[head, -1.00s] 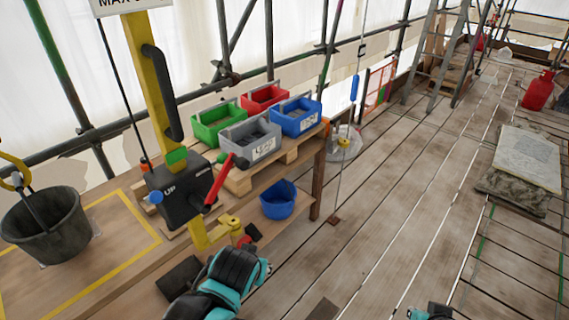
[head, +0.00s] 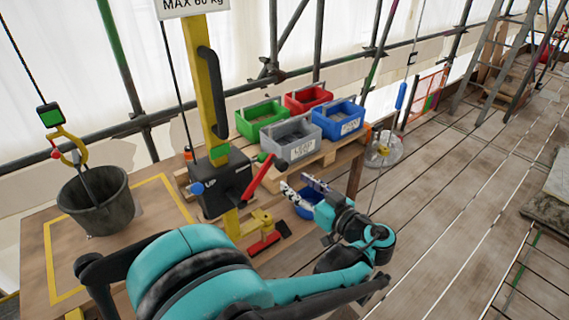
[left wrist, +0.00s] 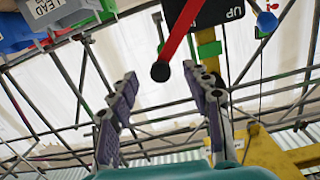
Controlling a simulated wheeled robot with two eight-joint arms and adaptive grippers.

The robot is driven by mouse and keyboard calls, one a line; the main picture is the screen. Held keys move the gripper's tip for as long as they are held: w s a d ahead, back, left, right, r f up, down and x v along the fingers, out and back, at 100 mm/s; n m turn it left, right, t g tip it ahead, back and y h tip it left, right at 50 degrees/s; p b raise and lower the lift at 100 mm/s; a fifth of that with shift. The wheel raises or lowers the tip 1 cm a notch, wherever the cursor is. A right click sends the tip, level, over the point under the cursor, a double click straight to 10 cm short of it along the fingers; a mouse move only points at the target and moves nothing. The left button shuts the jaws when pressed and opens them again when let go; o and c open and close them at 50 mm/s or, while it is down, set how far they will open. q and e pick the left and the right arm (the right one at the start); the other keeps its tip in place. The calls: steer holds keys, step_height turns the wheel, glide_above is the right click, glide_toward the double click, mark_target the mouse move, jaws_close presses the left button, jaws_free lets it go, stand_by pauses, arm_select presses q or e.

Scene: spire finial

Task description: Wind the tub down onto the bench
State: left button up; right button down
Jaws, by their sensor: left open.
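The tub (head: 97,205) is a dark bucket at the left in the head view. It hangs under a yellow hook (head: 72,146), over the yellow-taped square on the bench (head: 165,212). Whether its base touches the bench I cannot tell. A black winch box (head: 222,184) marked UP sits on a yellow post, with a red crank (head: 258,176). My left gripper (head: 304,186) is open and empty, just right of the crank. In the left wrist view the crank's black knob (left wrist: 160,72) appears between and beyond the open fingers (left wrist: 162,88). My right gripper is not in view.
Green, red, grey and blue bins (head: 338,121) stand on a pallet behind my left gripper. A blue bucket (head: 306,207) is partly hidden by the gripper. A red-and-black brush-like item (head: 268,243) lies near the post's foot. The plank floor to the right is mostly open.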

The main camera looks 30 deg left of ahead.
mark_target(285, 167)
arm_select(q)
steer(key=shift+n+y, duration=0.5)
steer(key=shift+n, duration=0.1)
steer(key=x, duration=0.2)
steer(key=r+x, duration=0.1)
steer(key=x, duration=0.1)
steer(key=b+x, duration=0.1)
steer(key=x, duration=0.2)
steer(key=shift+w+r, duration=0.2)
steer(key=shift+w, duration=0.15)
steer(key=shift+d, duration=0.1)
jaws_close()
